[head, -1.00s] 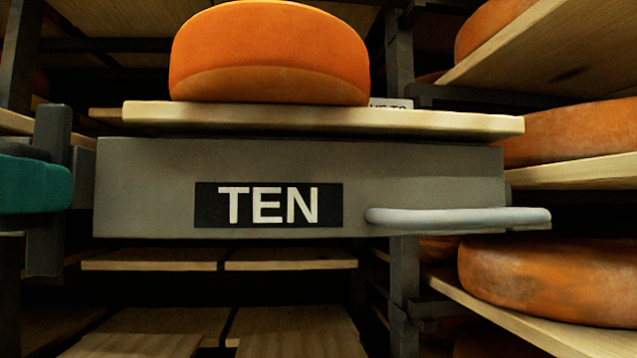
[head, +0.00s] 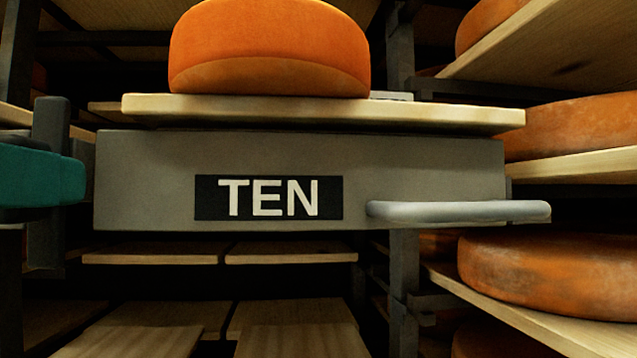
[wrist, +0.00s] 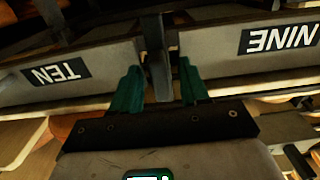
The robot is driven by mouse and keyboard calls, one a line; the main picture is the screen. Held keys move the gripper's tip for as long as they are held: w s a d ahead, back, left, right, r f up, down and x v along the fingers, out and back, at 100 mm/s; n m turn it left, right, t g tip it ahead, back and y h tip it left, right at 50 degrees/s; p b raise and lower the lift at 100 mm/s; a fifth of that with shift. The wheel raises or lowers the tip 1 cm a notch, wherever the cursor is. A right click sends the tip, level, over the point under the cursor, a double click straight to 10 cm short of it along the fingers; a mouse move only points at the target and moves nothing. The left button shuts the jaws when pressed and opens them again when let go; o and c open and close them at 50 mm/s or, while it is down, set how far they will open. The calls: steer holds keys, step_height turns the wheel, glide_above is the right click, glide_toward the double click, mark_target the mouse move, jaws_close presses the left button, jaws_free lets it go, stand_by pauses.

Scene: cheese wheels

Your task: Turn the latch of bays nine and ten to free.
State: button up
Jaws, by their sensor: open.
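The latch (wrist: 155,45) is a dark upright bar between the two grey fronts. In the wrist view, where the labels appear upside down, it stands between the teal fingers of my open gripper (wrist: 159,67). I see a gap at the left finger; contact at the right one I cannot tell. In the head view the latch (head: 50,120) stands upright at the left edge, partly hidden by a teal finger (head: 40,178). Bay ten's front (head: 420,165) is labelled TEN, and also shows in the wrist view (wrist: 95,65). Bay nine's front (wrist: 225,50) is labelled NINE.
An orange cheese wheel (head: 270,50) sits on a board (head: 440,115) above bay ten's front. A pale grey handle (head: 460,211) sticks out at that front's lower right. More cheese wheels (head: 550,275) lie on shelves at the right. Bare boards (head: 150,257) lie below.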

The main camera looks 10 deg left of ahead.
steer(key=b+v, duration=0.3)
steer(key=v, duration=0.8)
steer(key=shift+w, duration=0.1)
